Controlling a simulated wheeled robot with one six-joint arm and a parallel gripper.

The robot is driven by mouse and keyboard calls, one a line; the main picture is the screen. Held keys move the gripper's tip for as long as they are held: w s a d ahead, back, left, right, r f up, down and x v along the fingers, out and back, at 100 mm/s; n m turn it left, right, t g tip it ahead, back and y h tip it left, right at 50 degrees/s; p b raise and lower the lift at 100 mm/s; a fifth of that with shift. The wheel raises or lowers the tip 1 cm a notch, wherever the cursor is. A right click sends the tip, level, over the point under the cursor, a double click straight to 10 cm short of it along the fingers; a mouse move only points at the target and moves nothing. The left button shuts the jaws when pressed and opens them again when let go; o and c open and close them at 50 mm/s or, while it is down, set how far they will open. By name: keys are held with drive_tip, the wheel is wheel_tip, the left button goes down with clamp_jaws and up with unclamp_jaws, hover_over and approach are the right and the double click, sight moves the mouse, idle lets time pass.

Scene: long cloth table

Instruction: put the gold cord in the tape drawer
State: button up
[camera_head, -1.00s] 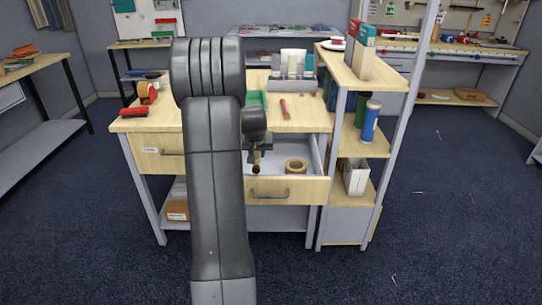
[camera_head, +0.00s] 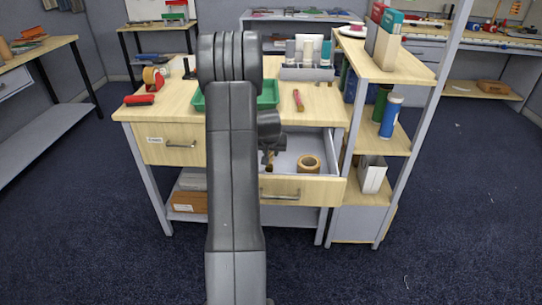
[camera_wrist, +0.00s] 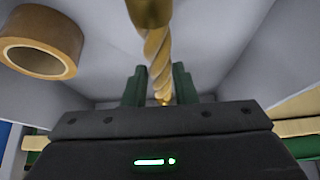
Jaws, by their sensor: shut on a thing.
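The gold cord (camera_wrist: 158,60) is a twisted gold piece, held upright between the green fingers of my gripper (camera_wrist: 160,88) in the wrist view. In the head view my gripper (camera_head: 270,152) is over the open drawer (camera_head: 300,190), and a small part of the cord (camera_head: 269,163) shows below it. My arm hides the drawer's left part. A brown tape roll (camera_head: 309,163) lies on the drawer floor to the right of the cord; it also shows in the wrist view (camera_wrist: 42,42). I cannot tell whether the cord touches the drawer floor.
A shut, labelled drawer (camera_head: 170,144) is on the left. The tabletop above bears a green tray (camera_head: 268,95), a red-handled tool (camera_head: 298,100) and a tape dispenser (camera_head: 152,78). A shelf unit (camera_head: 385,70) stands close on the right. Drawer floor around the roll is bare.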

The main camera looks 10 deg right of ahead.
sight(270, 155)
drive_tip(key=shift+f, duration=0.95)
drive_tip(key=shift+f+b, duration=0.4)
drive_tip(key=shift+b, duration=0.15)
drive_tip(key=shift+f, duration=0.2)
drive_tip(key=o, duration=1)
drive_tip(key=shift+r, duration=0.15)
drive_tip(key=shift+s+r+p, duration=0.1)
drive_tip(key=shift+r+p, duration=0.6)
drive_tip(key=shift+r, duration=0.2)
drive_tip(key=v, duration=1.1)
drive_tip(key=shift+s+r, duration=0.1)
drive_tip(key=shift+s, duration=0.05)
